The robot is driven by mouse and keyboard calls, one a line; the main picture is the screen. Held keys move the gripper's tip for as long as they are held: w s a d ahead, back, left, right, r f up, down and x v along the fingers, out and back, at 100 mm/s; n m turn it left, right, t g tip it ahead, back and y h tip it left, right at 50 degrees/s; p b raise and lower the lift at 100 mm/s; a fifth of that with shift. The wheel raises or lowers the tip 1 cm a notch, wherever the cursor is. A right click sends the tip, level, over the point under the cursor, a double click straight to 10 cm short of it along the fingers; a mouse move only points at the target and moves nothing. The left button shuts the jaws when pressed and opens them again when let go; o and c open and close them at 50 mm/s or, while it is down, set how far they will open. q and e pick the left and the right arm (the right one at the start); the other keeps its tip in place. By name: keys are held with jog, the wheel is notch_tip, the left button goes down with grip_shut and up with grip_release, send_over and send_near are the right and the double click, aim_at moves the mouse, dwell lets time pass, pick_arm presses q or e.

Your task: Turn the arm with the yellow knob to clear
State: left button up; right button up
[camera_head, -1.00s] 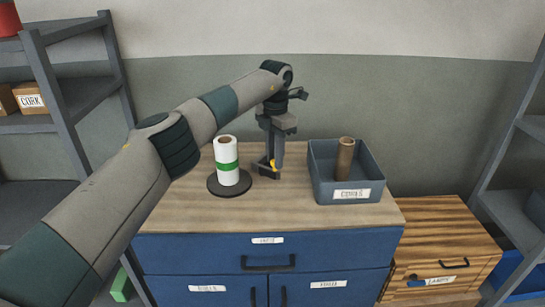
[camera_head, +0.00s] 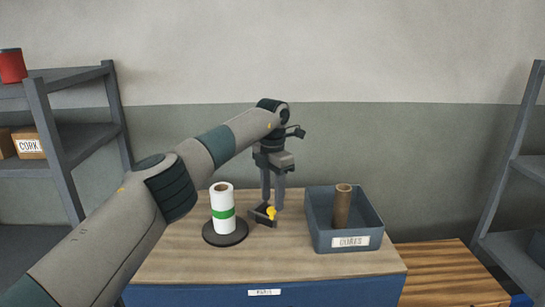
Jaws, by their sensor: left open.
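The yellow knob (camera_head: 271,213) sits on a short dark arm (camera_head: 261,216) just right of the dark round base (camera_head: 226,234). A white roll with a green band (camera_head: 222,200) stands upright on that base. My left gripper (camera_head: 272,205) points down at the knob with its fingers open. One finger is left of the knob and the other is behind or right of it; I cannot tell whether they touch it. My right gripper is out of view.
A grey-blue bin (camera_head: 346,243) labelled CORES holds an upright brown tube (camera_head: 342,206) to the right. The wooden top (camera_head: 180,255) is clear in front. Grey shelves (camera_head: 65,150) stand left, with others right. A wooden chest (camera_head: 450,270) is lower right.

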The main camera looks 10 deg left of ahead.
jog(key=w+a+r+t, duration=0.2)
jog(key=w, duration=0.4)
pick_arm(q)
notch_tip(320, 180, up, 15)
jog(key=p, duration=0.1)
jog(key=shift+f, duration=0.15)
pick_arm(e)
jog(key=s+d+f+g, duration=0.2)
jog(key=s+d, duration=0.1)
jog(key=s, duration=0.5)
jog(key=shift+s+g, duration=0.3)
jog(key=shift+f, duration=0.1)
